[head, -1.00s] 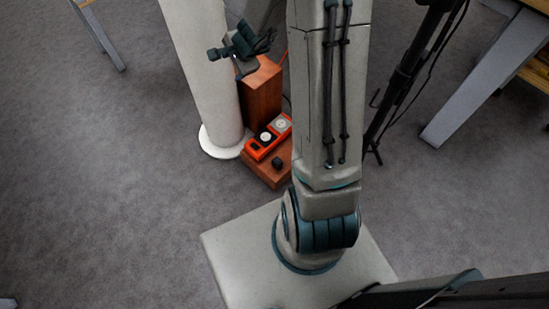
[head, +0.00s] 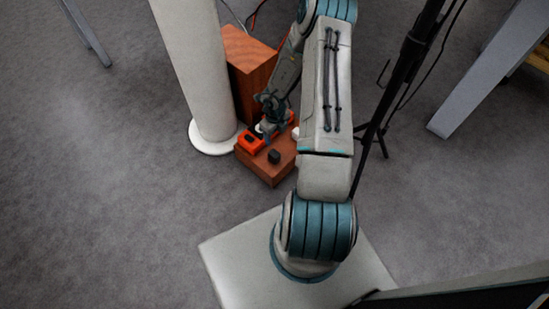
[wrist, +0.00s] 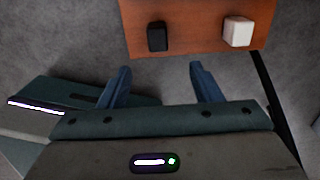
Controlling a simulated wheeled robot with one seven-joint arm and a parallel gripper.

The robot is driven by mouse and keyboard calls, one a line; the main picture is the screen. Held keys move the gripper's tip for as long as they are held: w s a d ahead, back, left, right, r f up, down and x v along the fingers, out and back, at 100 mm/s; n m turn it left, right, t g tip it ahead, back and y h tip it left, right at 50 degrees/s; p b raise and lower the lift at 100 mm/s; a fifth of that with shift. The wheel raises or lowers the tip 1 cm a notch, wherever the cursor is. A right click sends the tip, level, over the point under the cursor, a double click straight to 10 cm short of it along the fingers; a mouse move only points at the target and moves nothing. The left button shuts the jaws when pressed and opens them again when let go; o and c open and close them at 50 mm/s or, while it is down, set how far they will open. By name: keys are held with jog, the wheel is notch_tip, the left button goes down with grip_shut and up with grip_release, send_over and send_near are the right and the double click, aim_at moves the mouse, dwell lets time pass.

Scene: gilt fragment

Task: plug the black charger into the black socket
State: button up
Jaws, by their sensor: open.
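The black charger (head: 274,157) is a small dark block standing on the low wooden step. It also shows in the wrist view (wrist: 157,37), just beyond the gap between my fingers. My gripper (head: 267,133) is open and empty, over the orange socket strip and behind the charger in the head view. In the wrist view both blue fingertips (wrist: 158,74) are apart, with nothing between them. The orange strip (head: 255,147) lies on the step, partly hidden by my gripper. A dark patch at its left end looks like the black socket (head: 249,138).
A white block (wrist: 238,32) stands on the step (head: 273,175) right of the black charger. A tall wooden block (head: 250,65) stands behind. A white column (head: 195,70) is close on the left, and a black stand (head: 400,75) is on the right.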

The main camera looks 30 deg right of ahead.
jog(key=b, duration=0.4)
send_over(274, 153)
jog(key=f, duration=0.8)
jog(key=shift+d+f, duration=0.2)
jog(key=shift+f, duration=0.1)
jog(key=f+b, duration=0.1)
jog(key=f, duration=0.1)
jog(key=f+b, duration=0.2)
jog(key=f, duration=0.1)
jog(key=shift+s+a+f+b, duration=0.1)
jog(key=shift+a+f+b, duration=0.1)
jog(key=shift+b, duration=0.1)
jog(key=shift+r, duration=0.1)
jog(key=shift+c, duration=0.4)
jog(key=c, duration=0.9)
